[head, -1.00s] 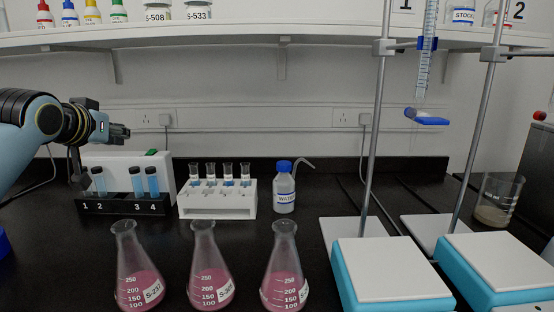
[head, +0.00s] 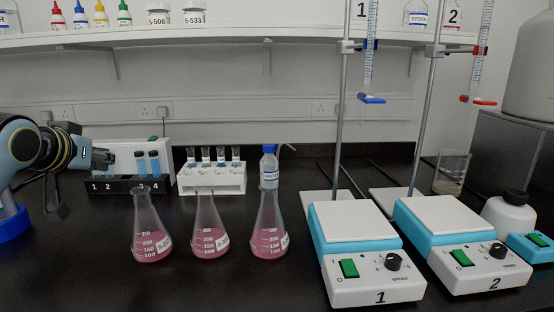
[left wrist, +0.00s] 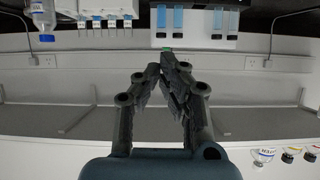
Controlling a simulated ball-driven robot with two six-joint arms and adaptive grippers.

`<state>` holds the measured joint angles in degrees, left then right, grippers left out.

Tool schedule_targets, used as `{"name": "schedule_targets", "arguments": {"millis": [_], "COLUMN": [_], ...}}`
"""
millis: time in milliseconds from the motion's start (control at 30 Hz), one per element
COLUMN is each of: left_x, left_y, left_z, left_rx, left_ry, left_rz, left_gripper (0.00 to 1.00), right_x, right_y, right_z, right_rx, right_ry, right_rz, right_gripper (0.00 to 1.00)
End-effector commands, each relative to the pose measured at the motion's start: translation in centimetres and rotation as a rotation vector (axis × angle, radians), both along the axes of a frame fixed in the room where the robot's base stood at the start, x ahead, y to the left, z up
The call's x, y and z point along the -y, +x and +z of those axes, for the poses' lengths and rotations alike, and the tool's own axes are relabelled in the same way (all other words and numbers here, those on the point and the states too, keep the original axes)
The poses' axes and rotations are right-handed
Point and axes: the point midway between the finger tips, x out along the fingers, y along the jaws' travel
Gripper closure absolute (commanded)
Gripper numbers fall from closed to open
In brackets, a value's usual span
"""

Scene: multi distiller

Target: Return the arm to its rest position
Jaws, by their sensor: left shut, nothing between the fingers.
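My left gripper (head: 104,159) comes in from the left in the head view, in front of the numbered tube rack (head: 124,186) with its blue-filled tubes. In the left wrist view the fingers of my left gripper (left wrist: 166,68) are together, with nothing between them. The tube rack's blue tubes (left wrist: 177,18) show at the top of that view, apart from the fingers. The left gripper hides part of the rack and its left tubes in the head view. My right gripper is in neither view.
Three flasks of pink liquid (head: 152,235) stand in front of the racks. A white rack (head: 212,180) and a wash bottle (head: 269,168) stand behind them. Two stirrers, 1 (head: 370,275) and 2 (head: 465,262), with burette stands fill the right. The front left bench is clear.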

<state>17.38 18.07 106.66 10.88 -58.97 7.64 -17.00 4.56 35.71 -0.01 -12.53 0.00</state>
Motion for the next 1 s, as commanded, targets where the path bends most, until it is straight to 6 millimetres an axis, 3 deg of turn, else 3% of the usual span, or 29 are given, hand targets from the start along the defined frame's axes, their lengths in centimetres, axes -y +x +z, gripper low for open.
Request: {"name": "schedule_targets", "arguments": {"millis": [167, 367, 600, 800, 1000], "left_x": [1.3, 3.1, 5.3, 6.2, 6.7], "left_y": [-3.4, -9.7, -21.5, -29.2, -35.5], "left_z": [-3.8, -9.0, -15.1, -17.1, -17.8], "left_rx": [-0.089, -0.233, -0.474, -0.624, -0.745], "left_ry": [0.013, 0.033, 0.06, 0.071, 0.076], "left_rz": [-0.014, -0.031, -0.052, -0.057, -0.058], "left_gripper": [1.0, 1.0, 1.0, 1.0, 1.0], "right_x": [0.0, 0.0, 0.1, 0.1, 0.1], "right_y": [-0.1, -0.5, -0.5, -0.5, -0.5], "right_z": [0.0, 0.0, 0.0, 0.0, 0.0], "right_rx": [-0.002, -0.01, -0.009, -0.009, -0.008], "right_ry": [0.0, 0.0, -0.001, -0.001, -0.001], "right_rz": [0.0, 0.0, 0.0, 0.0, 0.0], "right_gripper": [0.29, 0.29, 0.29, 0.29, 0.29]}}
